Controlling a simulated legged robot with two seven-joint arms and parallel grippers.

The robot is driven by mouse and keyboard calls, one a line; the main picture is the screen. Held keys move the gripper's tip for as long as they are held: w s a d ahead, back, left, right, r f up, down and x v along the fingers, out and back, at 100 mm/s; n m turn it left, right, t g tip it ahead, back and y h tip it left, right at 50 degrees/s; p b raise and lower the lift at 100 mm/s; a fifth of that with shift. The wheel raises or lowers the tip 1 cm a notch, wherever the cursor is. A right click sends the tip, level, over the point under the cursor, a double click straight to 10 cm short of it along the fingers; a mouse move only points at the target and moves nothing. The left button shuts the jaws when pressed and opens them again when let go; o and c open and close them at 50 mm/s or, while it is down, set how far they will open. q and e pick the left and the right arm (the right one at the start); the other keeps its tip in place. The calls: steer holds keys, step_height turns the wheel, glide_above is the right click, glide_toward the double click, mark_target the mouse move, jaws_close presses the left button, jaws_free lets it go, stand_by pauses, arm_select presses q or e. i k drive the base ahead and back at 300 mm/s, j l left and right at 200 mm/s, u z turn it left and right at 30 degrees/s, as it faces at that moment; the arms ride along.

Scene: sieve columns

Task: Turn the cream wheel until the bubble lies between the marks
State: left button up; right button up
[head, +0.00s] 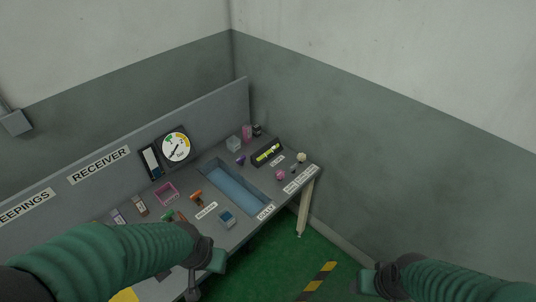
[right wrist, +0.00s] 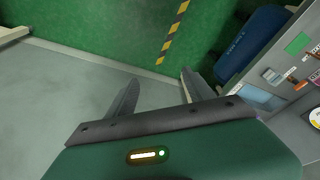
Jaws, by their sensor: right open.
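The cream wheel (head: 301,157) is a small pale round knob at the far right end of the grey bench. Beside it, to the left, lies a dark level (head: 268,152) with a yellow-green vial; the bubble and marks are too small to make out. My left gripper (head: 194,285) hangs over the bench's front, well apart from the wheel; its fingers are not clear. My right gripper (head: 368,282) is low at the right, away from the bench. In the right wrist view its fingers (right wrist: 158,80) are spread and empty above the floor.
A pink knob (head: 280,175) sits near the cream wheel. A blue sunken tray (head: 236,187), a dial gauge (head: 176,147) and several small items occupy the bench. A wall stands behind its right end. Green floor (head: 285,268) with a striped tape is free at right.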

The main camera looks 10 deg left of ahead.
mark_target(300, 156)
steer(key=u, duration=2.85)
steer(key=z, duration=2.85)
steer(key=i+u, duration=0.2)
steer(key=i, duration=0.25)
steer(key=i+l+u, duration=0.2)
steer(key=i, duration=0.2)
steer(key=i+l+u, duration=0.2)
steer(key=i, duration=0.2)
steer(key=i+l+u, duration=0.25)
steer(key=i, duration=0.15)
steer(key=j, duration=0.05)
